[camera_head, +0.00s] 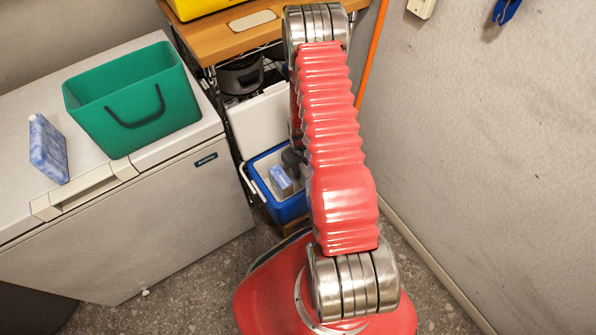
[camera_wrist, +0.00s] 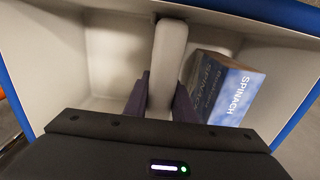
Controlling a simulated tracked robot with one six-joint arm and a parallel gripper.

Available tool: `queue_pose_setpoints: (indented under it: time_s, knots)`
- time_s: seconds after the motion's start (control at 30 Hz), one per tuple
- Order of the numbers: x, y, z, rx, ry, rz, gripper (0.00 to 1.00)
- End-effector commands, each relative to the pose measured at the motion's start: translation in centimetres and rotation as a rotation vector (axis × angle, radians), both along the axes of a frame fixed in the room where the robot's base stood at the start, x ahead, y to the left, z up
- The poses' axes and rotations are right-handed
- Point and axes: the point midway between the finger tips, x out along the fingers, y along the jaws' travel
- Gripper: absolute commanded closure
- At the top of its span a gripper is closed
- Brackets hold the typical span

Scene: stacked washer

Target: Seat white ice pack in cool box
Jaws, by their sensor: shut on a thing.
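The cool box (camera_head: 290,208) is blue with a pale inside and stands open below my arm. In the wrist view its pale inner wall (camera_wrist: 112,60) fills most of the picture. The white ice pack (camera_wrist: 170,52) is a narrow, rounded slab between the two dark fingers of my gripper (camera_wrist: 160,98). My gripper is shut on it, over the box opening. The pack's far end reaches the far side of the box in the picture; I cannot tell whether it touches the floor or wall. The head view does not show the pack clearly.
A blue spinach box (camera_wrist: 235,92) lies in the cool box, right of the pack; the head view shows it too (camera_head: 281,180). A white chest freezer (camera_head: 170,195) at left carries a green bin (camera_head: 135,95) and a blue packet (camera_head: 47,150). A wall (camera_head: 490,140) bounds the right.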

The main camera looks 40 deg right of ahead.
Motion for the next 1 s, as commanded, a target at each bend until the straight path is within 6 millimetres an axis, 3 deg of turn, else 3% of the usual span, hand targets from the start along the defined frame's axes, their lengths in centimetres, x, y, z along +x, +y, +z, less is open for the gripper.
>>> queue_pose_setpoints:
  time_s: [0.27,0.3,0.53,1.0]
  knots:
    - [0.04,0.00,-0.35,0.000,-0.001,0.000,1.00]
    - [0.00,0.02,-0.38,0.000,0.000,0.000,0.75]
    - [0.01,0.03,-0.37,0.000,0.000,0.001,0.58]
    - [0.08,0.03,0.55,-0.001,-0.001,0.001,0.58]
